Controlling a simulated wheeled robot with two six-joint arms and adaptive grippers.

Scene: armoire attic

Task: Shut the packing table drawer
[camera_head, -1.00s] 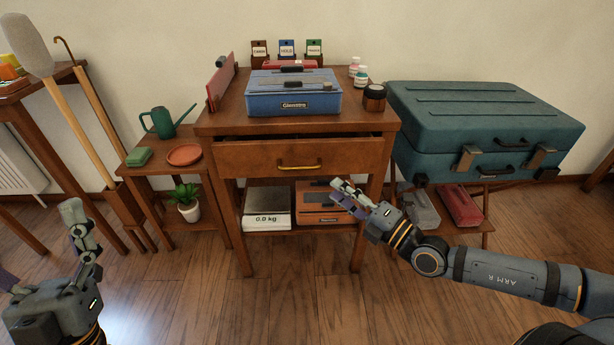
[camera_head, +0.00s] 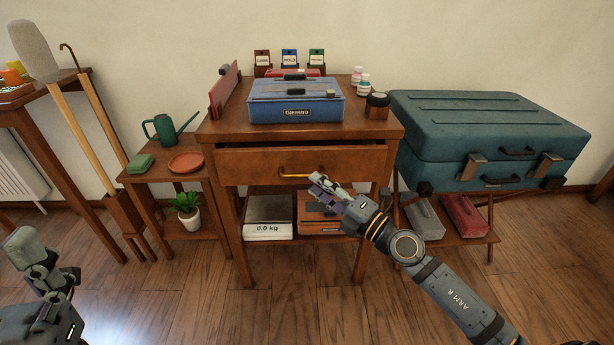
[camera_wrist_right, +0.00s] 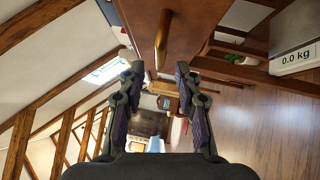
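The packing table (camera_head: 220,128) is a brown wooden table with one drawer (camera_head: 255,167), which stands pulled out a little, with a dark gap above its front. Its brass handle (camera_head: 297,176) is centred on the front. My right gripper (camera_head: 322,183) is just in front of the drawer, at the right end of the handle. In the right wrist view its fingers (camera_wrist_right: 157,75) are spread, with the handle (camera_wrist_right: 162,40) ahead between the tips; they are not closed on it. My left gripper (camera_head: 42,262) is low at the left, away from the table; its finger gap is unclear.
A blue toolbox (camera_head: 296,101) and small jars stand on the tabletop. A scale (camera_head: 268,218) and an orange case (camera_head: 313,210) sit on the shelf below. A teal suitcase (camera_head: 490,135) stands at right, a plant stand (camera_head: 150,170) at left. The floor in front is free.

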